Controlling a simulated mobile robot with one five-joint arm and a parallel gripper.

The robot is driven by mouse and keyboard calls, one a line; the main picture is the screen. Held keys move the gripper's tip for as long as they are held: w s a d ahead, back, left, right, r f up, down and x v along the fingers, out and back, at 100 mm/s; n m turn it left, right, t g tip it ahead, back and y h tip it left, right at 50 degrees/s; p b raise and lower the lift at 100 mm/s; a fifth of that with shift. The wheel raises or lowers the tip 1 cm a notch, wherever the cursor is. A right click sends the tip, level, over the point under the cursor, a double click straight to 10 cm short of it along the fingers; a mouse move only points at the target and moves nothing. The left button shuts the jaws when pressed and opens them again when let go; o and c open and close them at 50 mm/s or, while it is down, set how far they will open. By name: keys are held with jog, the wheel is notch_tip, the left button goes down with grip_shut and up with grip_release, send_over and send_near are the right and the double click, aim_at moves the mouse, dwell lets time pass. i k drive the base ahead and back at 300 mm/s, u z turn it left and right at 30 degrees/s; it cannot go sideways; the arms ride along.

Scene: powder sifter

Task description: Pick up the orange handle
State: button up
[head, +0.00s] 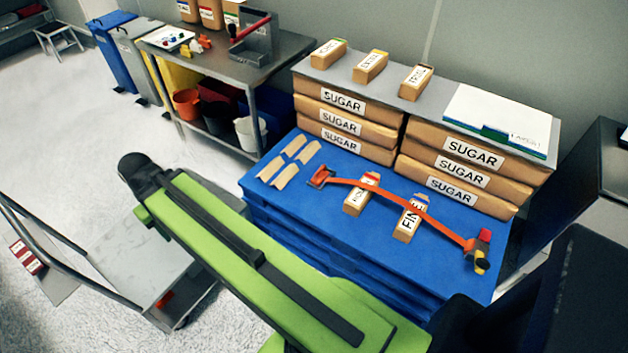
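My green arm (230,245) stretches across the lower left, in front of the platform. I cannot make out gripper fingers in the head view, and nothing visible is touching the handle.
Stacked sugar bags (342,121) stand behind the handle, under a grey board with small packs and a white box (500,118). A steel table (225,50) is at the back left. A metal cart (140,265) stands at the lower left. The floor behind the cart is clear.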

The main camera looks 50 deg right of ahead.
aim_at(322, 174)
jog(key=i, duration=1)
jog(key=u, duration=0.05)
